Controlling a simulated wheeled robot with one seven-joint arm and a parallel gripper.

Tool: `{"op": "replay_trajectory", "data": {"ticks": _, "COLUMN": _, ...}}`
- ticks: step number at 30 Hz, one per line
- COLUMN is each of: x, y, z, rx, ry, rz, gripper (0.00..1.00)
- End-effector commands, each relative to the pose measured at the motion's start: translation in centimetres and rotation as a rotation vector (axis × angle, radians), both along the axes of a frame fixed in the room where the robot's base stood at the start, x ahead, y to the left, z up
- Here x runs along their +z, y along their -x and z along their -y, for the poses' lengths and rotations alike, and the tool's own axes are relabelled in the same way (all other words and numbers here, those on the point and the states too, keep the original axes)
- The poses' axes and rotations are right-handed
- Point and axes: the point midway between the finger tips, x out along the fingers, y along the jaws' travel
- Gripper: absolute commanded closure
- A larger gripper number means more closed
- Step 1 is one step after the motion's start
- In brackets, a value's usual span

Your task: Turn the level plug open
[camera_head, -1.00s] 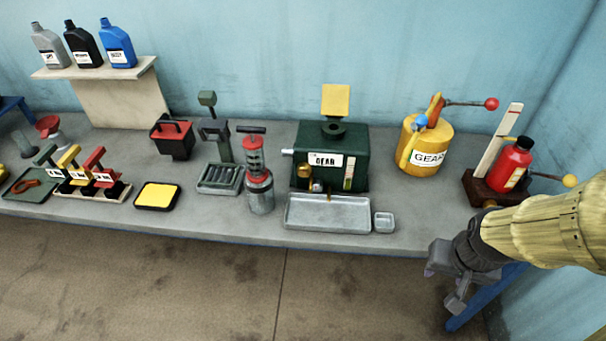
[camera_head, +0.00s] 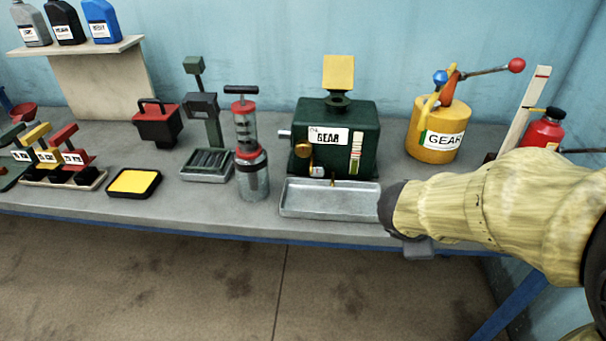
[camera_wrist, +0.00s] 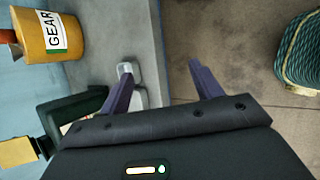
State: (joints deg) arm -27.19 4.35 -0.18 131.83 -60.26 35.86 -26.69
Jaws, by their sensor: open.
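The green gear housing (camera_head: 365,125), labelled GEAR, stands on the bench with a yellow flap up on top. A brass round fitting (camera_head: 303,152) sits low on its front left, and a small brass spout (camera_head: 332,182) is at its lower front. I cannot tell for certain which one is the level plug. In the wrist view the dark green housing (camera_wrist: 85,103) is at the lower left, partly hidden by my gripper. My gripper (camera_wrist: 160,75) is open and empty, right of the housing near the bench front edge. In the head view my forearm mostly hides it.
A metal tray (camera_head: 310,212) lies before the housing. A hand pump (camera_head: 252,172) stands left of it, and a yellow GEAR can (camera_head: 428,150) to the right. A red bottle (camera_head: 541,133) stands far right. A coiled rope or hose (camera_wrist: 300,50) lies on the floor.

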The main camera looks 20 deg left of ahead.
Motion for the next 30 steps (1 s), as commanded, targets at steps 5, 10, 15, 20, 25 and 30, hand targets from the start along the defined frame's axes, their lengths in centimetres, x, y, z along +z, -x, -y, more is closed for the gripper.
{"op": "replay_trajectory", "data": {"ticks": 5, "x": -2.7, "y": -2.6, "z": -4.2, "rx": 0.302, "ry": 0.227, "rz": 0.086, "gripper": 0.35}}
{"op": "replay_trajectory", "data": {"ticks": 10, "x": -3.2, "y": -4.5, "z": -8.9, "rx": 0.558, "ry": 0.450, "rz": 0.197, "gripper": 0.35}}
{"op": "replay_trajectory", "data": {"ticks": 15, "x": -3.3, "y": -5.3, "z": -14.6, "rx": 0.782, "ry": 0.677, "rz": 0.339, "gripper": 0.35}}
{"op": "replay_trajectory", "data": {"ticks": 20, "x": -3.0, "y": -4.7, "z": -20.6, "rx": 0.958, "ry": 0.893, "rz": 0.501, "gripper": 0.35}}
{"op": "replay_trajectory", "data": {"ticks": 25, "x": -2.1, "y": -3.3, "z": -25.6, "rx": 1.070, "ry": 1.076, "rz": 0.657, "gripper": 0.35}}
{"op": "replay_trajectory", "data": {"ticks": 30, "x": -1.2, "y": -2.5, "z": -27.4, "rx": 1.103, "ry": 1.144, "rz": 0.717, "gripper": 0.35}}
